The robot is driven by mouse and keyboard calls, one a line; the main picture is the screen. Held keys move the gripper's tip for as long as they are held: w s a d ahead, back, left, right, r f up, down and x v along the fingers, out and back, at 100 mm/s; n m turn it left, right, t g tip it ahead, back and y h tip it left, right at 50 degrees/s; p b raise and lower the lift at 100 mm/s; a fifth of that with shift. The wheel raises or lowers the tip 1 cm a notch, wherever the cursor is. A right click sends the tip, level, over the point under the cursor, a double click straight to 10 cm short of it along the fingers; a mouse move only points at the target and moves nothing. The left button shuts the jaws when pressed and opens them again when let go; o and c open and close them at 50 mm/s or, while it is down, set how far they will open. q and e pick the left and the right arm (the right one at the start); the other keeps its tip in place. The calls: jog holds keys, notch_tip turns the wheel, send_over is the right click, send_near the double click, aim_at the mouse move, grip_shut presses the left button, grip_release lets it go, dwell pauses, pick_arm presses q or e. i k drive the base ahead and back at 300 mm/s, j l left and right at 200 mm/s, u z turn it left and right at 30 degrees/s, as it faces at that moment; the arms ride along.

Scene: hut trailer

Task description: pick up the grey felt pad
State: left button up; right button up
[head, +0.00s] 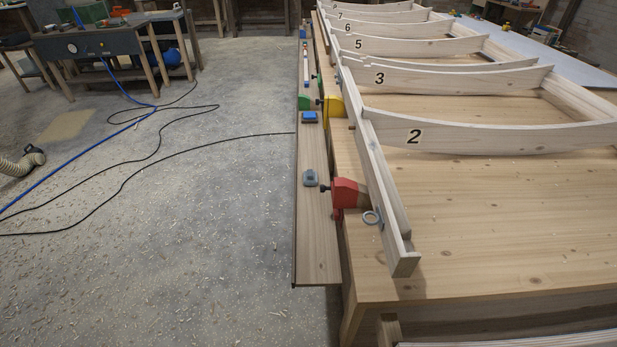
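A small grey-blue block (310,178) lies on the narrow wooden side shelf, left of the red clamp. It may be the grey felt pad, but it is too small to be sure. A blue block with a dark edge (309,117) lies farther up the same shelf. Neither of my grippers is in view.
The side shelf (318,250) runs along the left edge of the big wooden workbench (470,250). A red clamp (347,193), a yellow clamp (333,110) and a numbered pale wooden frame (490,135) stand there. Cables (160,150) cross the floor at left; the floor beside the shelf is open.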

aim_at(310, 175)
jog(key=i+j+z, duration=0.3)
jog(key=j, duration=0.35)
jog(key=i+j+z, duration=0.3)
jog(key=j, duration=0.45)
jog(key=i+j+z, duration=0.15)
jog(key=j, duration=0.25)
jog(key=i+j+z, duration=0.25)
jog(key=i+j, duration=0.15)
jog(key=j, duration=0.25)
jog(key=i+j+z, duration=0.1)
jog(key=j, duration=0.25)
jog(key=i+j+z, duration=0.15)
jog(key=j, duration=0.2)
jog(key=i, duration=0.05)
